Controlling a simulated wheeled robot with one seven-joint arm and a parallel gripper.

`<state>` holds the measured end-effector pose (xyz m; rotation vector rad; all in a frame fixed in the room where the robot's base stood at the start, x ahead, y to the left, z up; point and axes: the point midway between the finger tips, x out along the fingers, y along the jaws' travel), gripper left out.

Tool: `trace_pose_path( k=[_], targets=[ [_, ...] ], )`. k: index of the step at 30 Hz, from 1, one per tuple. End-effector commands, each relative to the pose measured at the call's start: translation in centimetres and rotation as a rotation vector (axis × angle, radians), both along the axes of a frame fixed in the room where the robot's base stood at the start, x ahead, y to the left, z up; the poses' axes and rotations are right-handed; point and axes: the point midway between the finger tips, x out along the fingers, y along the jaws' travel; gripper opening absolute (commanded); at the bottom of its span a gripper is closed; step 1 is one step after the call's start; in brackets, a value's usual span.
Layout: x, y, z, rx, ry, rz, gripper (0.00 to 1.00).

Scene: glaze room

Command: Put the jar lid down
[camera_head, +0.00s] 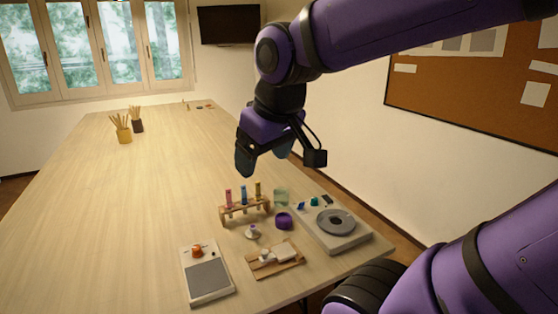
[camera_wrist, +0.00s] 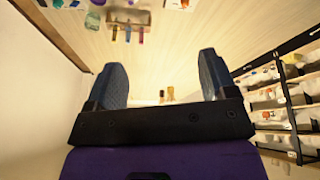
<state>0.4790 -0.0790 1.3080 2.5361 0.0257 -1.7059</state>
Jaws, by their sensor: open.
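My gripper (camera_head: 263,157) is in the air above the table, beyond and above the test tube rack. In the wrist view its two fingers (camera_wrist: 160,75) are wide apart with nothing between them. A round purple piece with a dark hollow (camera_head: 284,220), which looks like the jar lid, lies on the table in front of the clear greenish jar (camera_head: 281,196). The lid is apart from my gripper. The jar also shows in the wrist view (camera_wrist: 92,22), near the top left. I cannot tell whether the jar is open on top.
The rack (camera_head: 246,209) holds three coloured tubes. Around it stand a small white knobbed piece (camera_head: 252,232), a wooden board (camera_head: 275,260), a device with a grey ring (camera_head: 336,222) and a hotplate-like device (camera_head: 207,275). Pencil cups (camera_head: 123,132) stand far back. The table's left side is clear.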

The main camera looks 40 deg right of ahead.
Motion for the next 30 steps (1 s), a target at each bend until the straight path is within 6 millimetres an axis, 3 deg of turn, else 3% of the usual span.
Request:
trace_pose_path(
  k=[3, 9, 30],
  targets=[
    [-2.7, 0.6, 0.6, 0.032, -0.043, -0.029, 0.78],
    [-4.8, 1.0, 0.8, 0.063, -0.073, -0.056, 0.78],
    [-5.0, 1.1, 0.8, 0.066, -0.075, -0.06, 0.78]
  ],
)
